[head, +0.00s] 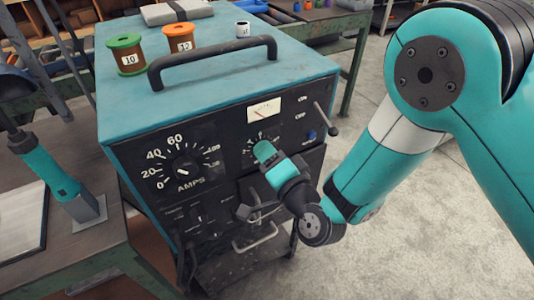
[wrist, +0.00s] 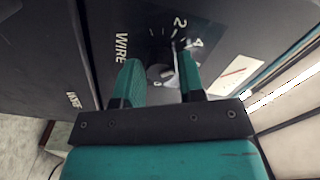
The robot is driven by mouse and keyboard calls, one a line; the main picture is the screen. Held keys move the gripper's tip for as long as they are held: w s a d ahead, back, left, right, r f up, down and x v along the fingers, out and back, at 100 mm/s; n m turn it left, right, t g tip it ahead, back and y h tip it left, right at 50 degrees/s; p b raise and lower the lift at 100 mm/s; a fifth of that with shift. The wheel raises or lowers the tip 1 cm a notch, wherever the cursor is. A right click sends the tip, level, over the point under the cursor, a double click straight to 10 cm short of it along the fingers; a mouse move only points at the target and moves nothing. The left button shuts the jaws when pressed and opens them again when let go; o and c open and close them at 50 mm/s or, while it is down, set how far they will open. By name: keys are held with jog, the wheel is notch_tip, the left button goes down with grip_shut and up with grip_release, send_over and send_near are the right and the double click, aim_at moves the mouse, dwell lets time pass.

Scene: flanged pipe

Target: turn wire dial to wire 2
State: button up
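The wire dial (wrist: 163,73) is a dark round knob with a pale pointer mark on the black front panel of the machine. In the wrist view the label "WIRE" is to its left, and the numbers 2 and 4 stand above and to its right. My gripper (wrist: 158,66) is open, its two teal fingers on either side of the knob with gaps visible. Whether a fingertip touches it is unclear. In the head view my gripper (head: 263,151) is at the panel and hides most of the dial. I cannot tell the dial's exact setting.
The teal-topped welding machine (head: 220,70) has an amps dial (head: 185,168) left of my gripper, a meter (head: 264,111) above and a lever (head: 325,118) at right. Spools (head: 126,55) and a black handle (head: 212,60) are on top. Open floor lies to the right.

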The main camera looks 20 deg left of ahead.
jog(key=c, duration=0.5)
jog(key=shift+n, duration=0.4)
jog(key=shift+s+n+p, duration=0.1)
jog(key=shift+n+p, duration=1.8)
jog(key=shift+n, duration=1.6)
jog(key=o, duration=0.9)
jog(key=shift+o, duration=0.2)
